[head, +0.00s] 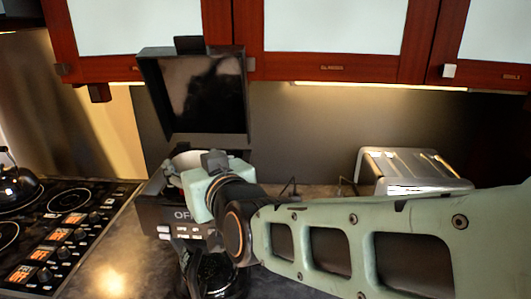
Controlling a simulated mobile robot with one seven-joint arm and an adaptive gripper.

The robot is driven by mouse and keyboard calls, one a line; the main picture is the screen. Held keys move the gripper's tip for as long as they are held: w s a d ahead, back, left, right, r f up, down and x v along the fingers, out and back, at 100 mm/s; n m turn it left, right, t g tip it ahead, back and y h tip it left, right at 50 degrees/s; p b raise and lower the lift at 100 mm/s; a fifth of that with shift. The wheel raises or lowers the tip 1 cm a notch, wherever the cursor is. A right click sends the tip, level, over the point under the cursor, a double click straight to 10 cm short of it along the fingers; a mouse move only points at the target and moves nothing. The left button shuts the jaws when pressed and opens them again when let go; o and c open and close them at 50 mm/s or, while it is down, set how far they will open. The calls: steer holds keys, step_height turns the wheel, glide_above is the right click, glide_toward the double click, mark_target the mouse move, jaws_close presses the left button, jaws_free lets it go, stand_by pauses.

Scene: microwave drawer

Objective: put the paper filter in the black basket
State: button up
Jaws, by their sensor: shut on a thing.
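The white paper filter (187,158) shows as a pale rim at the top of the coffee maker (172,215), beneath its raised black lid (195,95). My gripper (174,172) is shut on the paper filter, with the pale green wrist just right of it. The filter's lower part is hidden behind the gripper and wrist. The black basket cannot be made out; the wrist and the coffee maker's front cover that area. I cannot tell whether the filter touches the basket.
A dark glass carafe (214,278) stands at the coffee maker's lower front. A silver toaster (410,172) sits to the right behind my arm. A stove (60,235) with a black kettle (15,182) is at left. Red cabinets (335,68) hang above the raised lid.

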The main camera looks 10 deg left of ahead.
steer(key=o, duration=0.9)
steer(key=shift+f, duration=0.55)
steer(key=shift+r, duration=0.1)
steer(key=shift+r, duration=0.1)
steer(key=shift+r+p, duration=0.8)
steer(key=shift+p, duration=0.2)
steer(key=shift+s+d, duration=0.25)
steer(key=shift+b+v, duration=1.05)
steer(key=shift+v, duration=4.5)
